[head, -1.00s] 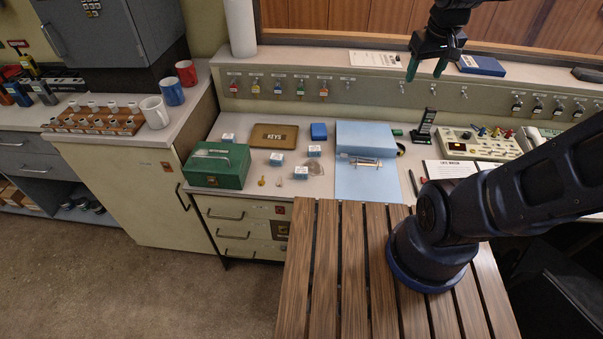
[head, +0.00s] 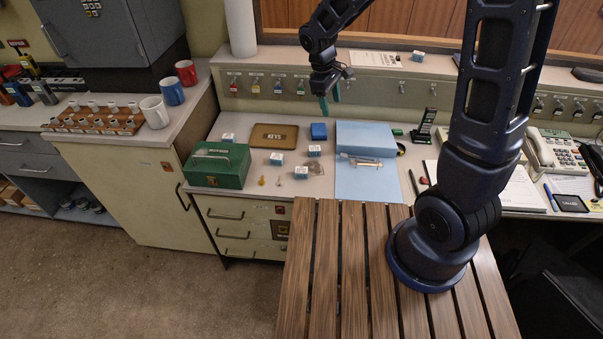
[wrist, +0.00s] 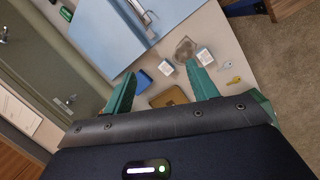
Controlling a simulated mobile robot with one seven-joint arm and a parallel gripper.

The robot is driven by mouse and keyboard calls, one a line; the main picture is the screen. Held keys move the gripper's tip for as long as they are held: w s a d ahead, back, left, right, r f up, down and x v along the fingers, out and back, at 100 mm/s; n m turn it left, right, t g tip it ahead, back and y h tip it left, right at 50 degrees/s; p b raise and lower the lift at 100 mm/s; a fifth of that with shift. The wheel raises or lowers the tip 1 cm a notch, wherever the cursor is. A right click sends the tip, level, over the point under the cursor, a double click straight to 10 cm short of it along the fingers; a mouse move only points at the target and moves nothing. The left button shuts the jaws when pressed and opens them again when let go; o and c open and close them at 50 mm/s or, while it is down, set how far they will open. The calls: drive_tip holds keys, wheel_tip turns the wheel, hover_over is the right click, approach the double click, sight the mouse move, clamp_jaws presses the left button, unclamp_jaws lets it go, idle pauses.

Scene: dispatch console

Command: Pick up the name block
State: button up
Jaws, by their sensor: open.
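Several small name blocks, white-topped with blue sides, are in the head view. On the desk one stands at the back left (head: 228,138), and others stand further right: one (head: 277,159), one (head: 314,151) and one near the front (head: 301,172). Another name block (head: 418,56) sits on the ledge above the key panel. My gripper (head: 330,98) is open and empty, pointing down in front of the key panel, above and behind the desk blocks. The wrist view shows two name blocks, one (wrist: 166,67) between the fingertips in the picture and one (wrist: 205,57) by the right finger, both well below.
A green cash box (head: 217,166) stands at the desk's left. Hanging keys line the panel (head: 380,92). A phone (head: 552,150) is at the right.

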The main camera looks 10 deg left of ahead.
drive_tip(key=s+a+f+n, duration=0.2)
drive_tip(key=a+f+n, duration=0.1)
drive_tip(key=a+f, duration=0.4)
drive_tip(key=n+h, duration=0.2)
drive_tip(key=n, duration=0.1)
approach(301, 170)
drive_tip(key=x, duration=0.4)
drive_tip(key=shift+a+f, duration=0.1)
drive_tip(key=shift+a, duration=0.2)
drive_tip(key=shift+x, duration=2.65)
drive_tip(key=shift+w+d, duration=0.1)
drive_tip(key=shift+d, duration=0.1)
drive_tip(key=c, duration=1.1)
drive_tip(key=shift+o, duration=0.2)
